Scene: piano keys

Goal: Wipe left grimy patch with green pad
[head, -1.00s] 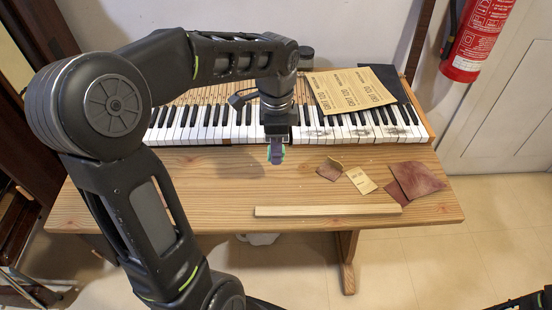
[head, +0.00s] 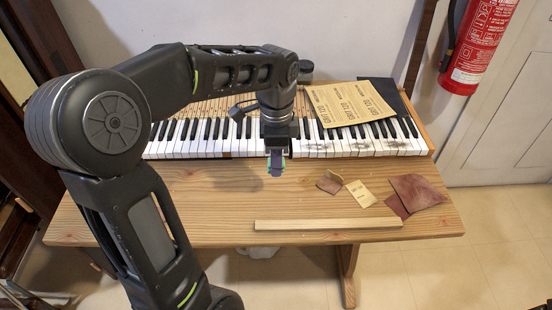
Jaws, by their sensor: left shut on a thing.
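My left gripper (head: 276,168) hangs in front of the piano keys, pointing down over the near part of the wooden table. It is shut on the green pad (head: 284,163), of which only a thin green edge shows beside the fingers. The left grimy patch (head: 318,148) is a dark smudge on the white keys, to the right of the gripper and apart from it. A second grimy patch (head: 394,144) lies on the keys further right. I cannot tell how high the pad is above the table. My right gripper is out of view.
Yellow sandpaper sheets (head: 348,103) lie behind the keys at the right. Brown abrasive pieces (head: 418,191) and a small yellow card (head: 361,193) lie on the table (head: 180,205). A wooden strip (head: 328,224) lies near its front edge. A red fire extinguisher (head: 478,45) hangs at the right.

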